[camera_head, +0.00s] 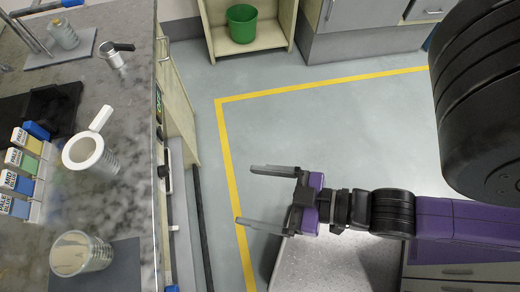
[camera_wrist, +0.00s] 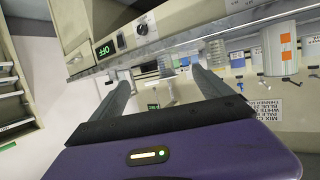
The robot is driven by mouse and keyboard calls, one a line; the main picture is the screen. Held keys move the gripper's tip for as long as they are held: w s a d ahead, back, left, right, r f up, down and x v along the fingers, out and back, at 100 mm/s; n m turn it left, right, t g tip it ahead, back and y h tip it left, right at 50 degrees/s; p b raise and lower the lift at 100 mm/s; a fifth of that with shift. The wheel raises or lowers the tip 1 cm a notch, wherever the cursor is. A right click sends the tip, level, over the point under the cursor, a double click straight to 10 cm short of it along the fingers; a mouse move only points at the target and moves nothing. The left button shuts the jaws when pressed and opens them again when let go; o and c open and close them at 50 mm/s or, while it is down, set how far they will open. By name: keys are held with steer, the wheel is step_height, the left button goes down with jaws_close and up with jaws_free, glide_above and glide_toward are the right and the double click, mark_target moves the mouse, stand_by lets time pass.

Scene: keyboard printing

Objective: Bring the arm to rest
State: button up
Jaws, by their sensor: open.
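My gripper (camera_head: 258,198) is open and empty. In the head view it is held over the floor, to the right of the counter, with its two fingers apart and pointing left toward the counter's edge. My purple and black arm reaches in from the right. In the wrist view my gripper (camera_wrist: 160,88) also shows open, with nothing between its fingers. Beyond the fingers is a counter edge with a control panel (camera_wrist: 112,46) reading OFF.
The marble counter (camera_head: 135,190) at left holds a white-rimmed cup (camera_head: 84,152), a glass jar (camera_head: 80,254), a small metal cup (camera_head: 112,58) and labelled boxes (camera_head: 22,160). A green bin (camera_head: 242,24) stands at the back.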

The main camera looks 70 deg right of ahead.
steer(key=shift+m+h, duration=0.5)
steer(key=shift+h, duration=0.1)
steer(key=shift+s+d+r, duration=1.2)
steer(key=shift+s, duration=0.05)
